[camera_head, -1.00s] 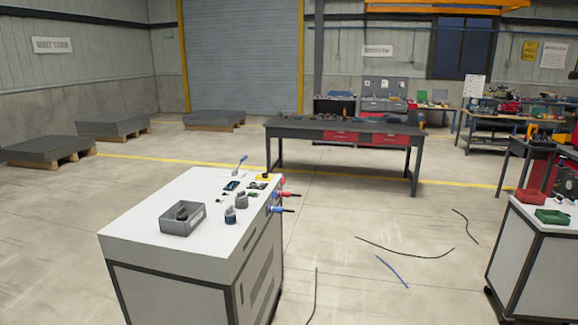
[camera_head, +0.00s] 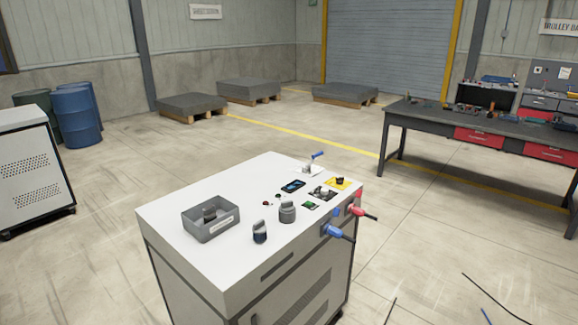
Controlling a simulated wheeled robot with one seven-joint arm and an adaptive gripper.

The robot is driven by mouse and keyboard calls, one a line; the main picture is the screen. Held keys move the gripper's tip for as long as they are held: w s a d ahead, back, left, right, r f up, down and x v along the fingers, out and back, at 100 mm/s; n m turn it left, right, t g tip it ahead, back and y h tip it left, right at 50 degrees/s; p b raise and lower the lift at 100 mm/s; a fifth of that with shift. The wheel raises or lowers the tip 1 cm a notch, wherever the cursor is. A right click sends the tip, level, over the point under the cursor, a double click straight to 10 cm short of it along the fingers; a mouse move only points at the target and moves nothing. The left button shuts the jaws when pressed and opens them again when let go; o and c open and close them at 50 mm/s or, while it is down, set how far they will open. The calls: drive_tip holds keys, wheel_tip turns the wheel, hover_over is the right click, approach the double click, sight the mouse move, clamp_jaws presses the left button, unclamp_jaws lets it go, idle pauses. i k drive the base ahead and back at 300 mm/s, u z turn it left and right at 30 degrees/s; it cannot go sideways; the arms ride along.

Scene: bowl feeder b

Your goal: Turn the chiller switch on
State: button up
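A cabinet with a white top (camera_head: 174,208) stands in the middle of the view, and small controls and parts sit on its top. A black knob on a yellow plate (camera_head: 338,183) is near the far right corner; it looks like a rotary switch, but its setting is too small to read. Next to it is a grey fitting on a dark plate (camera_head: 322,193). A small green-and-black piece (camera_head: 311,205) lies nearer. A lever with a blue handle (camera_head: 317,156) stands at the far edge. No label marks any of these as the chiller switch. My gripper is not in view.
A grey bin (camera_head: 211,228) and two grey-topped pieces (camera_head: 287,211) (camera_head: 260,231) stand on the top. Red (camera_head: 358,211) and blue (camera_head: 337,232) handles jut from the right side. A dark workbench (camera_head: 440,117) is at right, another cabinet (camera_head: 28,165) at left. Cables lie on the floor right.

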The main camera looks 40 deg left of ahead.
sight(340, 181)
drive_tip(key=u, duration=0.85)
drive_tip(key=i, duration=0.75)
drive_tip(key=u, duration=0.95)
